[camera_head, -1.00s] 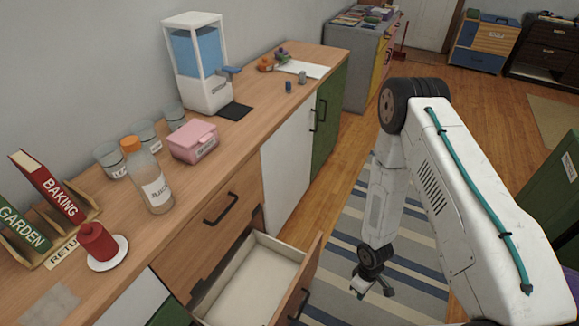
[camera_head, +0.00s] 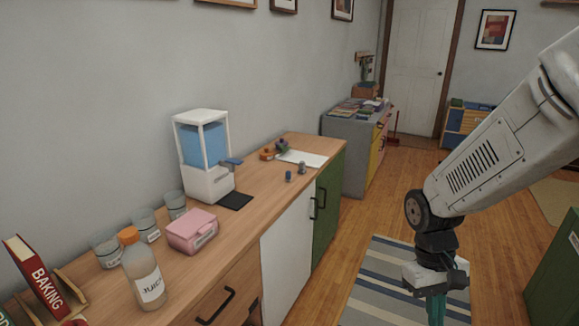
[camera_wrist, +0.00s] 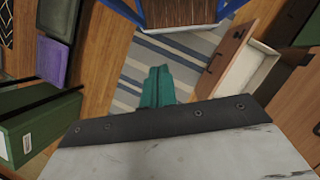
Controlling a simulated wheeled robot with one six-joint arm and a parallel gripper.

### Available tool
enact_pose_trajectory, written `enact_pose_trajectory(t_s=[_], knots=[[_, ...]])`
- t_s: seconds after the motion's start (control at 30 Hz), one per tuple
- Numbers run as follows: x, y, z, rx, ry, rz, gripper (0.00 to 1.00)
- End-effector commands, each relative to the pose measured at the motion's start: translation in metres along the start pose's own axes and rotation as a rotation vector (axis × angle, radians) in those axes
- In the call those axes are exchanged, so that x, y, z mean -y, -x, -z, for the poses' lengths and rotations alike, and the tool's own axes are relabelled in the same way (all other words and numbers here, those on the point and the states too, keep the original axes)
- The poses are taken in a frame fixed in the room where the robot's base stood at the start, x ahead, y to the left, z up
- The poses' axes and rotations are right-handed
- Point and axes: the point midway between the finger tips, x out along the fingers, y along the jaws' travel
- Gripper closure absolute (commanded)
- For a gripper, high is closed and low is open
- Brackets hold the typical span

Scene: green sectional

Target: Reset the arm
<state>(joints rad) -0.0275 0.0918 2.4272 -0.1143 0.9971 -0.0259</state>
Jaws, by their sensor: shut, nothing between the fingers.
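My gripper (camera_head: 436,308) hangs at the lower right of the head view, pointing down over the striped rug, with its teal fingers cut off by the bottom edge. My white arm comes in from the upper right to a dark wrist joint. In the wrist view the teal fingers (camera_wrist: 157,88) are together, with nothing between them, above the rug. The gripper is apart from the counter and touches nothing that I can see.
The wooden counter (camera_head: 262,183) runs along the left wall, bearing a juice bottle (camera_head: 144,275), a pink box (camera_head: 192,231) and a dispenser (camera_head: 206,160). An open drawer (camera_wrist: 246,72) juts out at right in the wrist view. A green cabinet (camera_head: 556,275) stands at right. Floor between is clear.

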Motion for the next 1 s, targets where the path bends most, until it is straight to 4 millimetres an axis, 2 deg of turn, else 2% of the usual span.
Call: enact_pose_trajectory(t_s=[0.03, 0.2, 0.4, 0.5, 0.73, 1.0], knots=[[0.001, 0.015, -0.015, -0.02, -0.019, 0.008, 1.0], [0.007, 0.05, -0.063, -0.074, -0.071, 0.04, 1.0], [0.015, 0.08, -0.112, -0.188, -0.109, 0.074, 1.0], [0.017, 0.092, -0.13, -0.274, -0.12, 0.082, 1.0], [0.017, 0.114, -0.154, -0.445, -0.135, 0.076, 1.0], [0.016, 0.121, -0.16, -0.49, -0.14, 0.073, 1.0]])
